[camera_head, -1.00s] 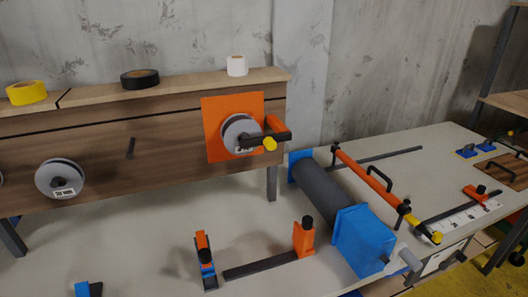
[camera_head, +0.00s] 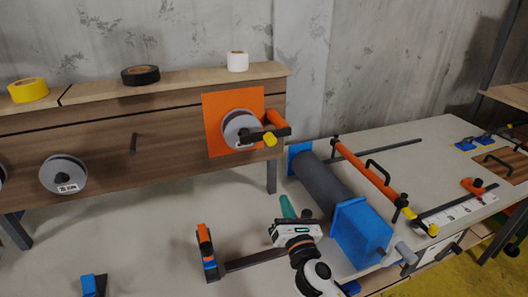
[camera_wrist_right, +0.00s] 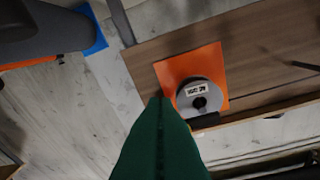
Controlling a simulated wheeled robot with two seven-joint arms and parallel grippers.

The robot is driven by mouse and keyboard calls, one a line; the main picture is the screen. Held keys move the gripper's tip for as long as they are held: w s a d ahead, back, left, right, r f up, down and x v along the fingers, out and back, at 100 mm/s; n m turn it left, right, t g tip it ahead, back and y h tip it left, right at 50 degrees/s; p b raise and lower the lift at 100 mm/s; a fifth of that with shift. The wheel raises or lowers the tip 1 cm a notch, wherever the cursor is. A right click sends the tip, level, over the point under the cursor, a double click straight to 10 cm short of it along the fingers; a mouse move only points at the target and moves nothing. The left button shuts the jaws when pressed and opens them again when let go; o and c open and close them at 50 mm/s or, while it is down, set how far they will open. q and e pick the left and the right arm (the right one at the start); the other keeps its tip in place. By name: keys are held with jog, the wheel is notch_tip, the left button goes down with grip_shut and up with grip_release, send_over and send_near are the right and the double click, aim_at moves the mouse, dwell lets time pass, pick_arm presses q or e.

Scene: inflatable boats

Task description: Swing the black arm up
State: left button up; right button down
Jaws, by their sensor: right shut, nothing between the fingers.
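The black arm (camera_head: 262,137) sticks out to the right, about level, in front of a grey roll (camera_head: 238,130) on an orange plate (camera_head: 212,112). An orange piece and a yellow knob (camera_head: 270,141) are at its outer end. My right gripper (camera_head: 286,200) is shut and empty, below and to the right of the plate, apart from the arm. In the right wrist view its green fingers (camera_wrist_right: 160,105) point toward the orange plate (camera_wrist_right: 172,70) and the roll (camera_wrist_right: 200,96). A dark piece below the roll there is partly hidden. My left gripper is not in view.
A wooden shelf panel (camera_head: 100,140) carries the plate, with yellow, black and white tape rolls on top. On the grey bench (camera_head: 120,240) stand an orange-blue clamp (camera_head: 206,250) and a dark cylinder with a blue box (camera_head: 360,232), close to my right gripper.

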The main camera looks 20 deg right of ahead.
aim_at(268, 138)
jog(key=r+n, duration=0.1)
jog(key=a+r+n+y, duration=0.1)
jog(key=n, duration=0.1)
jog(key=w+a+n+t+y, duration=0.1)
jog(key=n, duration=0.1)
jog(key=shift+w+r, duration=0.1)
jog(key=shift+r, duration=0.3)
jog(key=shift+w, duration=0.1)
jog(key=w+r+p, duration=0.5)
jog(key=w+r, duration=0.1)
jog(key=w, duration=0.3)
jog(key=shift+w+r, duration=0.2)
jog(key=shift+r, duration=0.05)
jog(key=shift+a+f, duration=0.1)
jog(key=shift+w, duration=0.1)
